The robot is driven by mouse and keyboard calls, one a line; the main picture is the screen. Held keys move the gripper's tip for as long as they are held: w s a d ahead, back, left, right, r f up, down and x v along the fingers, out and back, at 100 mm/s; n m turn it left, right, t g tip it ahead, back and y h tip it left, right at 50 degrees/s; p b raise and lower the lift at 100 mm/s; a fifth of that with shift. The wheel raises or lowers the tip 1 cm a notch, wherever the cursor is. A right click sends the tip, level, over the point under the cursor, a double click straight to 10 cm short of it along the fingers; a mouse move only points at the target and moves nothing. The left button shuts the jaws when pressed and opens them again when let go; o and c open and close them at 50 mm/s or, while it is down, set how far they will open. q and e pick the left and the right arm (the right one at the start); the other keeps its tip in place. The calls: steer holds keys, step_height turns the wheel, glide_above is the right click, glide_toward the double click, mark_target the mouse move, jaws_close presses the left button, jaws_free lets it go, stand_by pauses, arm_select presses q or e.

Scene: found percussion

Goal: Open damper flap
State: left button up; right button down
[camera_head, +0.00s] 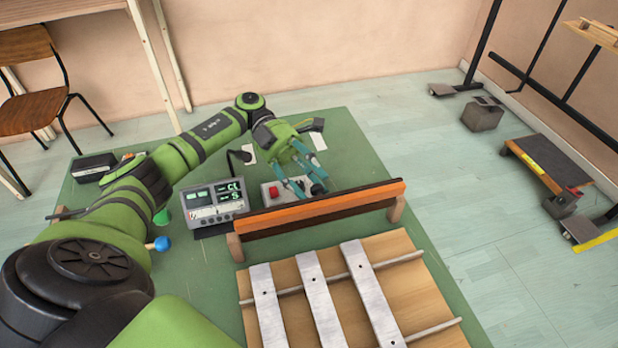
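A long board with an orange top edge and a dark front face (335,206) is held between two wooden end posts. It looks like the damper flap and stands upright behind the metal bars. I cannot tell whether a fingertip touches the board. My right gripper is out of view.
A wooden frame with several metal bars (320,295) lies in front of the board. A display box (215,202) and a small box with a red button (274,193) stand behind it on the green mat (375,165). A black case (94,167) is at left.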

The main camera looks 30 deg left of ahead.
arm_select(q)
step_height(320, 180, up, 10)
stand_by(0.7)
stand_by(0.4)
